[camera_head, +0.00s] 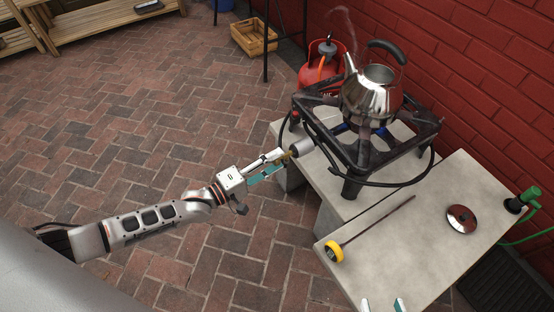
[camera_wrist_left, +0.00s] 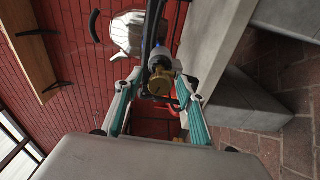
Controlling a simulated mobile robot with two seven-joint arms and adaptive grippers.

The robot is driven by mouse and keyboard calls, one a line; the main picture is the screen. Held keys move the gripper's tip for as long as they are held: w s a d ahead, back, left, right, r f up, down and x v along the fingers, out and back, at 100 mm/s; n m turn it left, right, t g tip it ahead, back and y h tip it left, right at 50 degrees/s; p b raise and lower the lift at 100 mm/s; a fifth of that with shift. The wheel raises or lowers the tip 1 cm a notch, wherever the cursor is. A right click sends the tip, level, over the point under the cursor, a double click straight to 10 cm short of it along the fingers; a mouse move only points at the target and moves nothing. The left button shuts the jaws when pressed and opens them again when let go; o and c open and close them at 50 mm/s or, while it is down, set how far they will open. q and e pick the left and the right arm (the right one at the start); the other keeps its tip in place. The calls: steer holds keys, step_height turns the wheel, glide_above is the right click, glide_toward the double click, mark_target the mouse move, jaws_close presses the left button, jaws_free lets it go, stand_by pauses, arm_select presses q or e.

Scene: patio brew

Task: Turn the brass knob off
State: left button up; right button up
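The brass knob (camera_wrist_left: 161,84) sits at the front of the burner's grey valve body in the left wrist view. In the head view the knob (camera_head: 293,152) is small and partly hidden by my fingers. My left gripper (camera_head: 277,161) is at the knob, its teal-padded fingers spread on either side of it; I cannot tell whether they touch it. The steel kettle (camera_head: 372,96) stands on the black burner stand (camera_head: 357,153), steaming from its spout, with blue flame beneath. My right gripper (camera_head: 382,305) shows only its two separated fingertips at the bottom edge.
A red gas bottle (camera_head: 319,69) stands behind the stand. A black hose loops around the stand. A brick wall is behind; paving at left is open.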

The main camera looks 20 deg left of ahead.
arm_select(q)
steer(key=shift+w+d, duration=0.25)
steer(key=shift+w, duration=0.1)
jaws_close()
